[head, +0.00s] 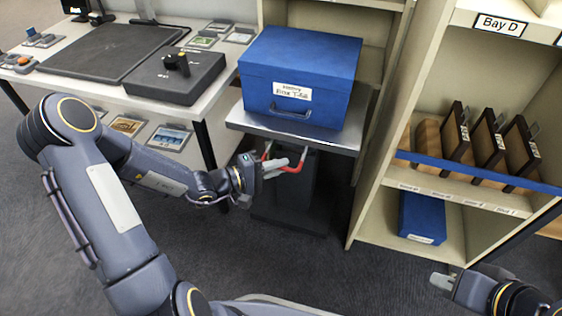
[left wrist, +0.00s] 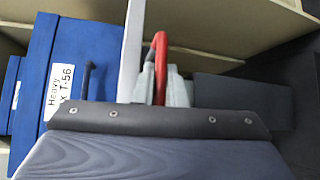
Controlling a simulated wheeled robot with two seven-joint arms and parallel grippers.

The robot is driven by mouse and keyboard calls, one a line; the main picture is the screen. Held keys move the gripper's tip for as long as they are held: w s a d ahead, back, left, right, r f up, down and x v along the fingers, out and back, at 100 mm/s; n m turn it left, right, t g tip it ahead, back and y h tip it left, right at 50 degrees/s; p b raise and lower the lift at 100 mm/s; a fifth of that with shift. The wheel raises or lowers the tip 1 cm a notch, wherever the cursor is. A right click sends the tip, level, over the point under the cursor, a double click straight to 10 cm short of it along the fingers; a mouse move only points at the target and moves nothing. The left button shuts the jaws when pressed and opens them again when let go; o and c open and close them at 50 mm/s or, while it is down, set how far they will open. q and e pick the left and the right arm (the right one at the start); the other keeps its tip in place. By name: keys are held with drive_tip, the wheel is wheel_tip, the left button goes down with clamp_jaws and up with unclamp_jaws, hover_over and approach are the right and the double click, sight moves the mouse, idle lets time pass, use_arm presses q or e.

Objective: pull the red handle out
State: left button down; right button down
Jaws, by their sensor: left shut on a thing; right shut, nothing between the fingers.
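The red handle (head: 290,168) is a bent bar at the front of a grey cart (head: 330,140), below its top shelf. My left gripper (head: 284,164) is shut on the red handle. In the left wrist view the red handle (left wrist: 161,80) stands between the pale fingers (left wrist: 160,91), with part of it hidden behind my wrist. My right gripper (head: 442,281) is at the lower right, shut and empty, away from the cart.
A blue box (head: 300,70) labelled as heavy sits on the cart's top. A desk (head: 215,100) with dark pads stands left. A shelf unit (head: 365,190) with a smaller blue box (head: 422,216) stands close on the right. Carpeted floor in front is clear.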

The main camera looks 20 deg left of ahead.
use_arm(q)
drive_tip(key=shift+s, duration=0.2)
drive_tip(key=shift+f, duration=0.1)
drive_tip(key=c, duration=1.5)
unclamp_jaws()
drive_tip(key=shift+s, duration=0.1)
drive_tip(key=p+v, duration=0.2)
drive_tip(key=v, duration=0.6)
